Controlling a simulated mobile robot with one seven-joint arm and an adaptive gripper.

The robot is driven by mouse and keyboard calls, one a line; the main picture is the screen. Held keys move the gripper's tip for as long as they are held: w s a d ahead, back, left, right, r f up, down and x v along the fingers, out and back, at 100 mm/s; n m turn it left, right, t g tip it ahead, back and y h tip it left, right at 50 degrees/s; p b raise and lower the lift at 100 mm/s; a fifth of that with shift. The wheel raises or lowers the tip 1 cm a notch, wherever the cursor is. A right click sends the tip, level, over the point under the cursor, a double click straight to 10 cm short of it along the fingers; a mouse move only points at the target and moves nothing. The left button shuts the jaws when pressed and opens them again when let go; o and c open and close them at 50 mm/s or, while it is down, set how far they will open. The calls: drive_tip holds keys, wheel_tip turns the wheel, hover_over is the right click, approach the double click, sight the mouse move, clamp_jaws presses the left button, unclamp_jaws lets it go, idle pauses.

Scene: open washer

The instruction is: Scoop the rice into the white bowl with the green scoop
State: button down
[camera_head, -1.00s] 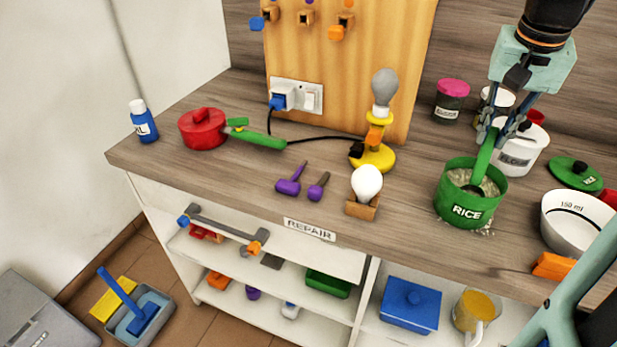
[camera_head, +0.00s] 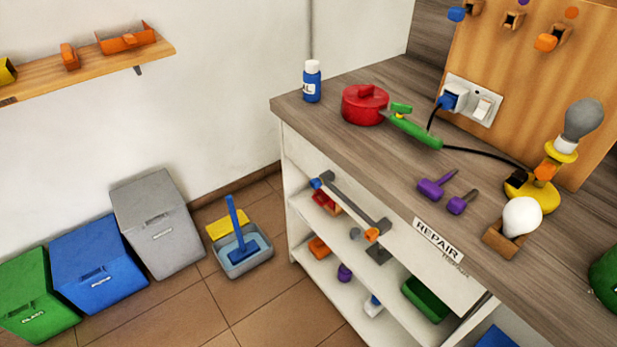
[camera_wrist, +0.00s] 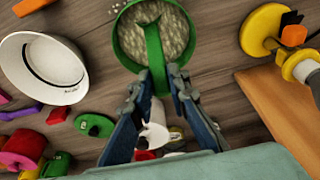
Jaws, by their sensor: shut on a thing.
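In the wrist view my gripper (camera_wrist: 155,86) is shut on the handle of the green scoop (camera_wrist: 154,50). The scoop reaches into the round green rice pot (camera_wrist: 117,42), and its far end lies among the pale rice (camera_wrist: 177,30). I cannot tell how much rice the scoop holds. The white bowl (camera_wrist: 22,75), with a dark line inside, stands left of the pot, apart from it. In the head view only a sliver of the green pot (camera_head: 605,278) shows at the right edge; my gripper, the scoop and the bowl are out of that view.
A green lid (camera_wrist: 94,125) lies near the bowl. A yellow lamp base (camera_wrist: 257,28) stands right of the pot. The head view shows a red pan (camera_head: 364,104), purple tools (camera_head: 437,188), a light bulb (camera_head: 521,216) and floor bins (camera_head: 97,268).

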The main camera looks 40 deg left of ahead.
drive_tip(key=shift+f, duration=0.45)
drive_tip(key=shift+r, duration=0.1)
drive_tip(key=shift+r, duration=0.1)
drive_tip(key=shift+w+d+r+g+p, duration=0.15)
drive_tip(key=shift+w+g+p, duration=0.15)
drive_tip(key=shift+p, duration=0.9)
idle(0.3)
drive_tip(key=w+p, duration=0.1)
drive_tip(key=p, duration=0.3)
drive_tip(key=shift+d+g+y, duration=0.15)
drive_tip(key=shift+g+y, duration=0.15)
drive_tip(key=shift+g, duration=0.1)
drive_tip(key=shift+w+d+g+p, duration=0.1)
drive_tip(key=shift+w+g+p, duration=0.2)
drive_tip(key=shift+p, duration=0.7)
drive_tip(key=shift+w+d+f+p, duration=0.1)
drive_tip(key=shift+w+f+p, duration=0.15)
drive_tip(key=shift+p, duration=0.75)
drive_tip(key=shift+w+g+p, duration=0.15)
drive_tip(key=shift+g+p, duration=0.15)
drive_tip(key=shift+p, duration=0.05)
drive_tip(key=shift+w+p, duration=0.1)
drive_tip(key=shift+p, duration=0.25)
